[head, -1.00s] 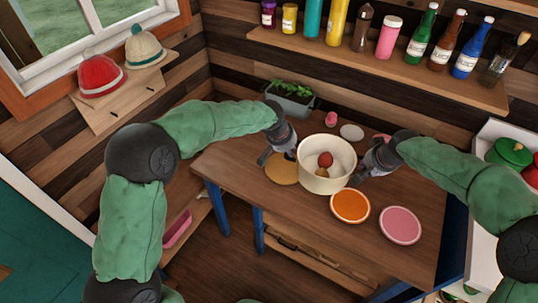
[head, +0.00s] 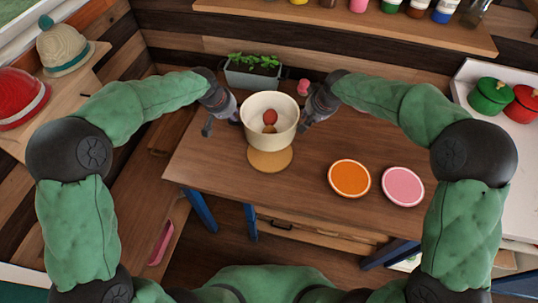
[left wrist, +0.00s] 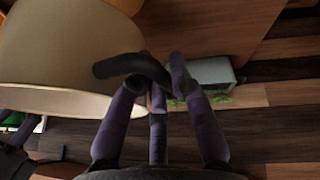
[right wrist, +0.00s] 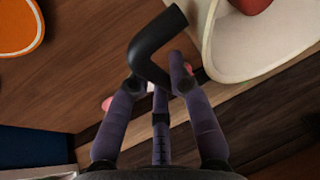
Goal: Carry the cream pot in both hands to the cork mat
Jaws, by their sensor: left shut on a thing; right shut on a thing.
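The cream pot (head: 270,134) is upright between my two grippers, with a reddish round thing (head: 270,116) and a smaller tan thing inside. The round cork mat (head: 270,162) shows under and in front of the pot, which hides its far part. I cannot tell how far the pot's base is above it. My left gripper (head: 224,121) is shut on the pot's left handle, a black bar in the left wrist view (left wrist: 125,66). My right gripper (head: 308,117) is shut on the other black handle, clear in the right wrist view (right wrist: 150,45).
An orange plate (head: 349,179) and a pink plate (head: 403,187) lie on the wooden table (head: 220,172) to the right. A planter (head: 252,75) and a small pink thing (head: 303,87) are behind the pot. A bottle shelf (head: 330,32) hangs above. The table's front left is clear.

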